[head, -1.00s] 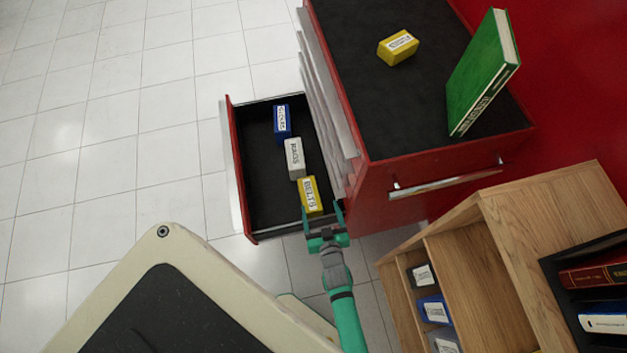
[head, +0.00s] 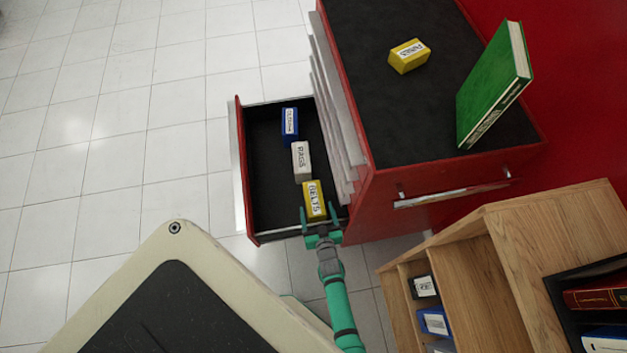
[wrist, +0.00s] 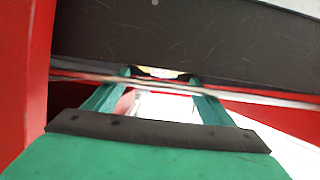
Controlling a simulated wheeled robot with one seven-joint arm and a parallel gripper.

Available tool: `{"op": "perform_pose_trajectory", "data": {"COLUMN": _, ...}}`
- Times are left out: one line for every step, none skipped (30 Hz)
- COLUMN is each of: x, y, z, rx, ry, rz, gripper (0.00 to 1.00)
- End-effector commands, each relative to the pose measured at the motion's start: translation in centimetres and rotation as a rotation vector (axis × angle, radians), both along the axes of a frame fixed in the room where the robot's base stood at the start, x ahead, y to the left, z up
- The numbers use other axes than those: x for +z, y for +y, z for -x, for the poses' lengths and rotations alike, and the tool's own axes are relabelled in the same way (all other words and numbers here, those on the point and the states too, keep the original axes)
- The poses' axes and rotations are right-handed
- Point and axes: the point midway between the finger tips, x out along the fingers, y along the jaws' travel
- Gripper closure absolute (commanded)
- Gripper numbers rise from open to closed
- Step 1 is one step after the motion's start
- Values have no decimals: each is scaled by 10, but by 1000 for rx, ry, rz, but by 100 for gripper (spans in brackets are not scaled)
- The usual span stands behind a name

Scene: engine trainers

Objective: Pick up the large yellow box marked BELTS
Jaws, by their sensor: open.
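The large yellow box marked BELTS (head: 314,198) lies in the open drawer (head: 262,205), at its near end beside the cabinet, label up. My gripper (head: 318,210) is open at that end of the drawer, with its fingertips around the box's near end in the head view. I cannot tell its height over the box or whether it touches. In the wrist view the two green fingers (wrist: 158,74) are apart, with a small yellow and white patch between their tips. Most of the box is hidden there behind a dark panel.
A white box (head: 301,161) and a blue box (head: 289,125) lie farther along the drawer. A smaller yellow box (head: 409,56) and a green book (head: 492,85) are on the red cabinet's top. A wooden shelf (head: 465,290) stands at the right.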

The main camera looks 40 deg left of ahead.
Motion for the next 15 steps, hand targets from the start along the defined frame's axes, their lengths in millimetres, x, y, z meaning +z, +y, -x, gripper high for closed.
{"op": "perform_pose_trajectory", "data": {"x": -1, "y": 1, "z": -2, "rx": -2, "ry": 0, "rz": 0, "gripper": 23}}
{"op": "perform_pose_trajectory", "data": {"x": -1, "y": 1, "z": -3, "rx": -2, "ry": 0, "rz": 0, "gripper": 23}}
{"op": "perform_pose_trajectory", "data": {"x": -2, "y": 3, "z": -4, "rx": -2, "ry": 0, "rz": 0, "gripper": 23}}
{"op": "perform_pose_trajectory", "data": {"x": -3, "y": 4, "z": -5, "rx": -2, "ry": 0, "rz": 0, "gripper": 23}}
{"op": "perform_pose_trajectory", "data": {"x": -4, "y": 7, "z": -7, "rx": -2, "ry": 0, "rz": 0, "gripper": 23}}
{"op": "perform_pose_trajectory", "data": {"x": -5, "y": 11, "z": -10, "rx": -1, "ry": 0, "rz": -1, "gripper": 23}}
{"op": "perform_pose_trajectory", "data": {"x": -7, "y": 14, "z": -12, "rx": 0, "ry": 0, "rz": -1, "gripper": 23}}
{"op": "perform_pose_trajectory", "data": {"x": -9, "y": 17, "z": -14, "rx": 0, "ry": 1, "rz": -1, "gripper": 23}}
{"op": "perform_pose_trajectory", "data": {"x": -11, "y": 22, "z": -17, "rx": 0, "ry": 2, "rz": -1, "gripper": 23}}
{"op": "perform_pose_trajectory", "data": {"x": -12, "y": 23, "z": -19, "rx": 1, "ry": 2, "rz": 0, "gripper": 23}}
{"op": "perform_pose_trajectory", "data": {"x": -13, "y": 25, "z": -21, "rx": 1, "ry": 1, "rz": 1, "gripper": 23}}
{"op": "perform_pose_trajectory", "data": {"x": -14, "y": 28, "z": -24, "rx": 1, "ry": 0, "rz": 0, "gripper": 23}}
{"op": "perform_pose_trajectory", "data": {"x": -16, "y": 30, "z": -25, "rx": 1, "ry": 0, "rz": 0, "gripper": 23}}
{"op": "perform_pose_trajectory", "data": {"x": -17, "y": 32, "z": -26, "rx": 1, "ry": 0, "rz": 0, "gripper": 23}}
{"op": "perform_pose_trajectory", "data": {"x": -17, "y": 33, "z": -28, "rx": 1, "ry": 0, "rz": 0, "gripper": 23}}
